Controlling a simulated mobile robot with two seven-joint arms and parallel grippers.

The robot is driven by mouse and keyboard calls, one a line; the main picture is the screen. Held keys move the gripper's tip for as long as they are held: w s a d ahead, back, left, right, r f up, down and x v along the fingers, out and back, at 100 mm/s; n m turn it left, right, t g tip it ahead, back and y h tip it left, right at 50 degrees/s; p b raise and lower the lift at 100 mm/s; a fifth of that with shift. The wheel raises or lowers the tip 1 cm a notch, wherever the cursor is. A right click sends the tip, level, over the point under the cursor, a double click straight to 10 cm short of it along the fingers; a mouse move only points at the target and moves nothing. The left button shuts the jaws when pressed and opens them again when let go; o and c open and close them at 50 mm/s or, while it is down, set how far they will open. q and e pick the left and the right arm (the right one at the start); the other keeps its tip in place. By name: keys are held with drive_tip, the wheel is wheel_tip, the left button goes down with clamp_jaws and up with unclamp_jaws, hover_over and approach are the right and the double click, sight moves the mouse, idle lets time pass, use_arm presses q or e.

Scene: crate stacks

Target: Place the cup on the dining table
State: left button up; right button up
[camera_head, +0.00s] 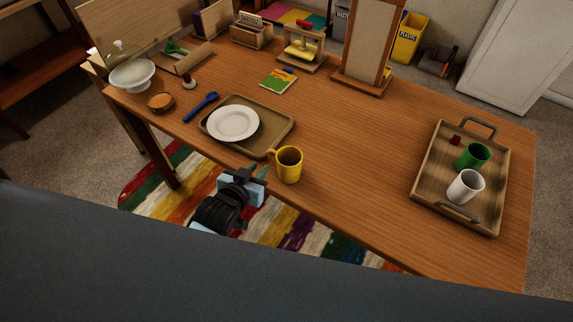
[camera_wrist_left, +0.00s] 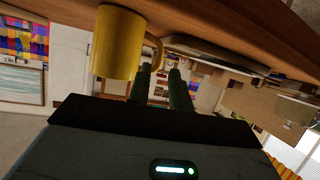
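A yellow cup (camera_head: 289,165) with its handle to the left is upright at the front edge of the wooden dining table (camera_head: 350,165). It appears to rest on the tabletop. My left gripper (camera_head: 254,172) is at the table's front edge, just left of the cup, at its handle side. In the left wrist view, which is turned over, the yellow cup (camera_wrist_left: 118,42) is at upper left. The fingers of my left gripper (camera_wrist_left: 160,78) are apart there, with the handle's end near the gap between them; contact is unclear. My right gripper is not in view.
A brown tray (camera_head: 281,122) with a white plate (camera_head: 233,123) lies behind the cup. A wooden tray (camera_head: 435,165) at right holds a green cup (camera_head: 472,157), a white cup (camera_head: 465,187) and a small red object. The table between the trays is clear.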

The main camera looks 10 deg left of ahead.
sight(269, 156)
use_arm(q)
drive_tip(key=shift+x, duration=3)
drive_tip(key=shift+r, duration=0.1)
clamp_jaws()
